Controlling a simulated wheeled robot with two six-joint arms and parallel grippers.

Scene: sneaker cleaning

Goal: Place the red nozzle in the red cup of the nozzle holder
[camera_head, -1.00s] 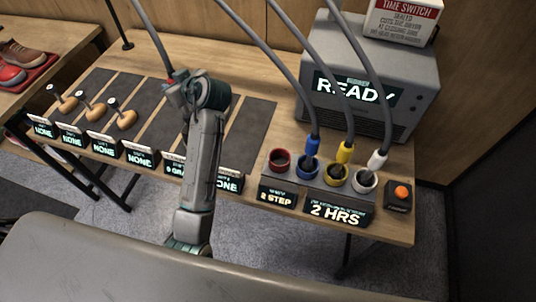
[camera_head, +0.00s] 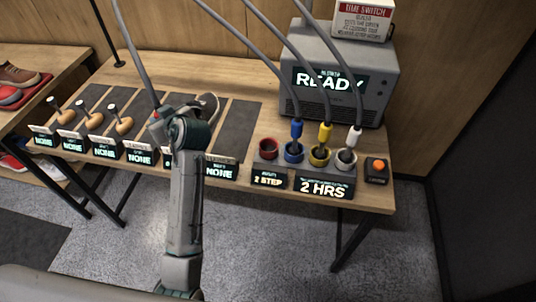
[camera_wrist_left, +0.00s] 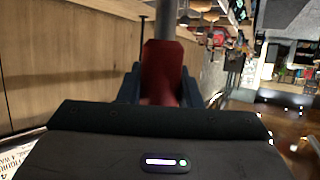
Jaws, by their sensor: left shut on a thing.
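My left gripper (camera_head: 158,116) is shut on the red nozzle (camera_wrist_left: 162,72), which stands between its fingers in the left wrist view. In the head view only a small red part of the nozzle (camera_head: 155,115) shows beside the gripper, with a grey hose rising from it. They are over the dark mats, left of the nozzle holder (camera_head: 266,165). The holder's red cup (camera_head: 268,150) is empty and is the leftmost in its row. My right gripper is not in view.
Blue (camera_head: 296,130), yellow (camera_head: 325,133) and white (camera_head: 354,138) nozzles stand in the other cups, with hoses rising behind. A grey machine (camera_head: 335,85) reading READY stands behind them. An orange button (camera_head: 379,165) is at the right. Several wooden-handled brushes (camera_head: 92,120) lie at the left.

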